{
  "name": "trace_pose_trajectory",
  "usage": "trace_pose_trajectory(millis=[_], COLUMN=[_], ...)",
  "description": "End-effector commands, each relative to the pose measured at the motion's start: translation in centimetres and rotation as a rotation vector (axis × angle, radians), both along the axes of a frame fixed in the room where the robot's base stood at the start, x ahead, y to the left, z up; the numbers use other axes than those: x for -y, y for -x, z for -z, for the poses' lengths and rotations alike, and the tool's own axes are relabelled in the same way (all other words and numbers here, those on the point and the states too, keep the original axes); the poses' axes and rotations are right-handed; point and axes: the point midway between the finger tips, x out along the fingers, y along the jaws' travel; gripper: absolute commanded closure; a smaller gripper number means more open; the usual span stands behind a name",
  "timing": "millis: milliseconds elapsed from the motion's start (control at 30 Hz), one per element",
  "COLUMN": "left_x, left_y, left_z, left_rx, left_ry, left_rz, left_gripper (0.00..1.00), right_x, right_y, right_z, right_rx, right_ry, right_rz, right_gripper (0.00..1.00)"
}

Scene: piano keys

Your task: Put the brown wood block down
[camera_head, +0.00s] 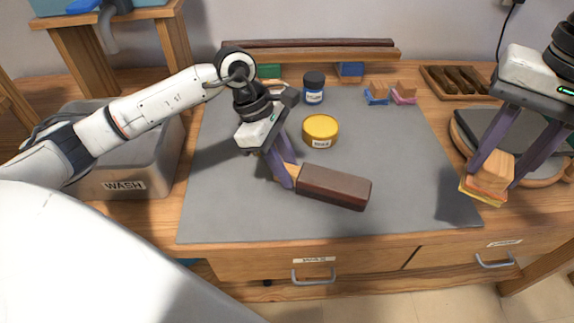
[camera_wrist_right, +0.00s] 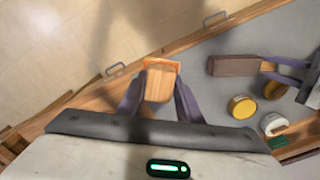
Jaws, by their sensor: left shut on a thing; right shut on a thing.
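The brown wood block (camera_head: 335,187) is dark reddish brown, with a pale wood handle at its left end. My left gripper (camera_head: 284,172) is shut on that handle. The block lies level over the grey mat (camera_head: 400,215); I cannot tell if it touches the mat. The block also shows in the right wrist view (camera_wrist_right: 232,66). My right gripper (camera_head: 500,172) is shut on a pale wood block (camera_head: 494,170) with a yellow-orange layer beneath, near the mat's right edge. This pale block is also between the fingers in the right wrist view (camera_wrist_right: 160,82).
A yellow-lidded jar (camera_head: 320,129) and a dark-lidded jar (camera_head: 313,86) stand behind the brown block. Small blocks on blue and pink pads (camera_head: 403,92) lie at the back. A grey WASH bin (camera_head: 110,180) is at left, a round board (camera_head: 470,145) at right. The front mat is clear.

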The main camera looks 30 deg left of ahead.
Motion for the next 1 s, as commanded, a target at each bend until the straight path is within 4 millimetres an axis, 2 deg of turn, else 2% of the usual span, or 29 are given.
trace_pose_trajectory(millis=[367, 400, 467, 500, 800, 900, 1000], left_x=[0.0, 0.0, 0.0, 0.0, 0.0, -0.3, -1.0], left_y=[-0.1, 0.0, 0.0, 0.0, 0.0, -0.1, 0.1], left_z=[0.5, 0.4, 0.4, 0.4, 0.2, -0.4, -1.9], left_rx=[0.004, 0.002, 0.001, 0.001, 0.001, 0.004, 0.006], left_ry=[0.001, 0.0, 0.0, 0.0, 0.0, -0.001, -0.002], left_rz=[0.001, 0.0, 0.001, 0.001, 0.001, -0.001, 0.0], left_gripper=[1.0, 0.69, 0.58, 0.57, 0.57, 0.57, 0.57], right_x=[0.0, 0.0, 0.0, 0.0, 0.0, 0.0, 0.0], right_y=[0.0, 0.0, 0.0, 0.0, 0.0, 0.0, 0.0], right_z=[0.5, 0.2, 0.2, 0.2, 0.0, 0.0, 0.3], right_rx=[0.0, 0.0, 0.0, 0.0, 0.0, 0.0, 0.0], right_ry=[0.0, 0.0, 0.0, 0.0, 0.0, 0.0, 0.0], right_rz=[0.0, 0.0, 0.0, 0.0, 0.0, 0.0, 0.0], right_gripper=[0.96, 0.96, 0.96, 0.96, 0.96, 0.96, 0.96])
